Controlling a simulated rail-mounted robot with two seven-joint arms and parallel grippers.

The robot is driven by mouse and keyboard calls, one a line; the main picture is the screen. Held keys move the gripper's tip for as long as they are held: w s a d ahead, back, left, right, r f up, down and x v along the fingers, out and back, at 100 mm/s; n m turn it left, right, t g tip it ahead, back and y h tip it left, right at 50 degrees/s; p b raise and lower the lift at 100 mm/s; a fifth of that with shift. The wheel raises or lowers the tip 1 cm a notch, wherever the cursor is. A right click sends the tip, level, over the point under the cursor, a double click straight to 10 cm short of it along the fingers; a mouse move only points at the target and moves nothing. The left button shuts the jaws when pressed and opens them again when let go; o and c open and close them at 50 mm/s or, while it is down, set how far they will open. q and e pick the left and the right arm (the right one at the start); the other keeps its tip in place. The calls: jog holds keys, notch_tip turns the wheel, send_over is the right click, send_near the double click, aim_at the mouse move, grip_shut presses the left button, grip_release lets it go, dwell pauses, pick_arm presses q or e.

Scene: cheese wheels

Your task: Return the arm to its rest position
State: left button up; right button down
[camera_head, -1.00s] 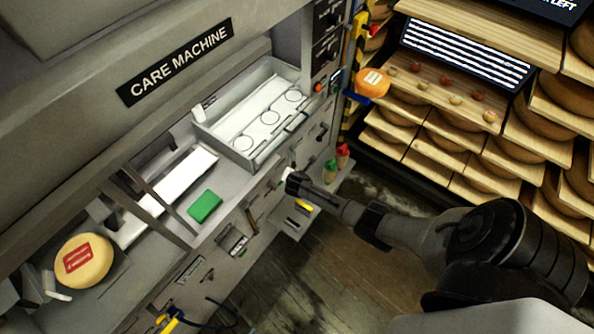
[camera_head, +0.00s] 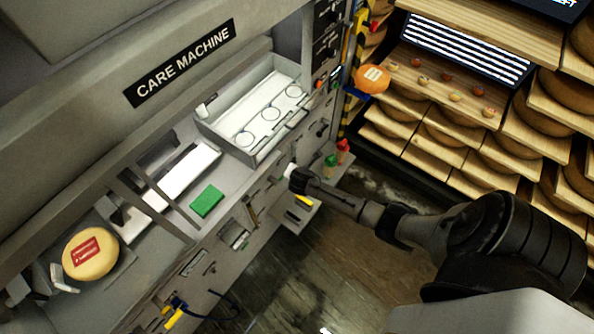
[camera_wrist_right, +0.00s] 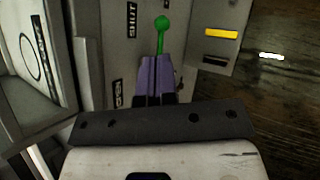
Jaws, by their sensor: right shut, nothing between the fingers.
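My right arm (camera_head: 400,222) reaches in from the right of the head view. Its gripper (camera_head: 291,172) is in front of the care machine's front panel, with no cheese at it. In the right wrist view the gripper's purple fingers (camera_wrist_right: 157,82) are together and empty. A green knob on a thin stem (camera_wrist_right: 162,22) shows just beyond their tips; I cannot tell whether they touch. My left gripper is not in view.
A labelled cheese wheel (camera_head: 90,252) sits at the machine's left end. A green block (camera_head: 207,201) and a grey tray (camera_head: 240,152) are on the counter. Another cheese (camera_head: 372,79) and loaded shelves (camera_head: 450,125) stand right. Open floor (camera_head: 330,265) lies below the arm.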

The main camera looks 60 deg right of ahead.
dwell(0.4)
jog(key=s+a+r+m+y+p, duration=0.1)
jog(key=s+a+r+m+y, duration=0.1)
jog(key=a+r+m, duration=0.7)
jog(key=s+a+r+m+y, duration=0.1)
jog(key=a+r+m, duration=0.6)
jog(key=r, duration=0.4)
jog(key=s+a+r+m+y+p, duration=0.1)
jog(key=s+a+r, duration=0.2)
jog(key=s, duration=0.2)
jog(key=s+a+r+y+p, duration=0.2)
jog(key=s+a+r, duration=0.1)
jog(key=s+r, duration=0.15)
jog(key=s+a+f+g+p, duration=0.1)
jog(key=s, duration=0.5)
jog(key=s+a+f+g+p, duration=0.1)
jog(key=s+f, duration=0.1)
jog(key=s, duration=0.4)
jog(key=shift+s+f, duration=0.25)
jog(key=shift+s, duration=0.05)
